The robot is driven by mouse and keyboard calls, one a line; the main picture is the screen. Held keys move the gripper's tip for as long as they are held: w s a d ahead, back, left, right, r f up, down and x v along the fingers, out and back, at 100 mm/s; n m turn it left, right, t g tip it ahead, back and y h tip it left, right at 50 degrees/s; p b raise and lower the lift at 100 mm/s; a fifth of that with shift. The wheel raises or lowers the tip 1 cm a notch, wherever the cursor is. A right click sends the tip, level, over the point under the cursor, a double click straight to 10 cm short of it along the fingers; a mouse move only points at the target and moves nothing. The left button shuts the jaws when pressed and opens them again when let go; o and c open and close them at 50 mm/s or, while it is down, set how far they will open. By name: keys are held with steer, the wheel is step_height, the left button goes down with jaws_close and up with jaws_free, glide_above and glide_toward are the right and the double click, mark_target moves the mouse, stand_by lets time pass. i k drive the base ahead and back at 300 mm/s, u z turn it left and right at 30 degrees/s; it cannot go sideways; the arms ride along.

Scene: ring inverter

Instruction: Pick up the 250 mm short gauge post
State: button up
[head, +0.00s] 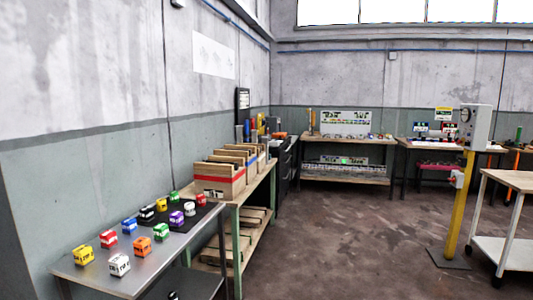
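I cannot make out the 250 mm short gauge post for certain. A small tan upright piece (311,122) stands at the left end of the back bench (343,180), too far off to identify. Several thin coloured upright items (253,129) stand by the corner behind the boxes, also too small to tell apart. My gripper is not in view.
A metal table (90,268) at the left holds several coloured blocks and a black mat. Beyond it, cardboard boxes (218,180) stand on a green-legged bench. A yellow pedestal (460,210) and a white-framed cart (505,250) stand right. The middle floor is clear.

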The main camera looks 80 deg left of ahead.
mark_target(265, 139)
steer(key=u, duration=2.5)
steer(key=i, duration=0.55)
steer(key=z, duration=0.5)
steer(key=i, duration=2.05)
steer(key=z, duration=0.35)
steer(key=i, duration=2.15)
steer(key=u, duration=0.45)
steer(key=i, duration=2.05)
steer(key=u, duration=1.4)
steer(key=i, duration=1.5)
steer(key=u, duration=0.55)
